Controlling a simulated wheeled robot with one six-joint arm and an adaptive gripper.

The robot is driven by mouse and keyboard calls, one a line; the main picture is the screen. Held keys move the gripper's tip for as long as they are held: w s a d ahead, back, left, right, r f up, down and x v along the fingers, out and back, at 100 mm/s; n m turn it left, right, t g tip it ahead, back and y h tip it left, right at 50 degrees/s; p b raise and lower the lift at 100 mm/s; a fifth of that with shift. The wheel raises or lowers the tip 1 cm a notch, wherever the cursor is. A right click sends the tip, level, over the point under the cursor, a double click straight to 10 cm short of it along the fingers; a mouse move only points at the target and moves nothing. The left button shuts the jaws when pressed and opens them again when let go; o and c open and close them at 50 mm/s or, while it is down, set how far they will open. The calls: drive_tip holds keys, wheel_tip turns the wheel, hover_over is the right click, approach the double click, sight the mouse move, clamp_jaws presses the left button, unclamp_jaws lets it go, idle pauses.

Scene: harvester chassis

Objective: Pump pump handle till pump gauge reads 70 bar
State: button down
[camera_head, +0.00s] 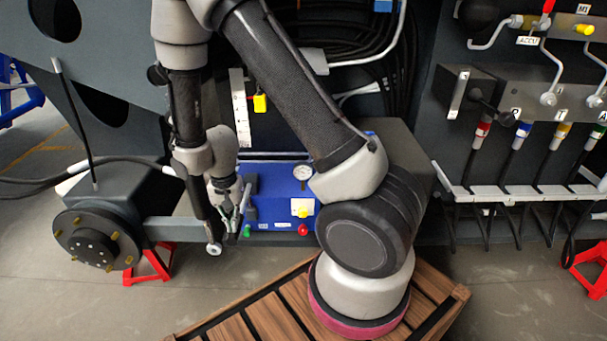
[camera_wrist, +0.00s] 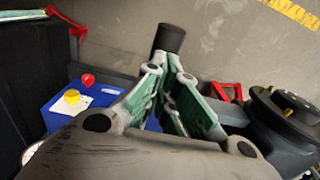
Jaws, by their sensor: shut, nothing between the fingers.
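The blue pump box (camera_head: 275,187) stands at the centre of the head view, behind my arm. The round white pump gauge (camera_head: 303,173) is on its top; its needle is too small to read. A dark cylinder, which looks like the end of the pump handle (camera_wrist: 170,38), shows just beyond my fingertips in the wrist view. My gripper (camera_head: 236,215) is at the left side of the pump box. In the wrist view my gripper (camera_wrist: 171,75) has its fingers close together, with nothing held. Whether the fingertips touch the handle, I cannot tell.
A red knob (camera_head: 303,230) and a yellow knob (camera_head: 303,211) are on the pump box front. A wheel hub (camera_head: 95,240) and red stand (camera_head: 150,265) are at left. A hose rack (camera_head: 520,192) is at right. Cables (camera_head: 355,35) hang behind my arm.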

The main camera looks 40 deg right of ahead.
drive_tip(key=shift+f, duration=5.6)
wheel_tip(320, 180, up, 12)
drive_tip(key=shift+s+a+r, duration=0.1)
drive_tip(key=shift+s+r, duration=0.05)
drive_tip(key=shift+r, duration=0.1)
wheel_tip(320, 180, up, 12)
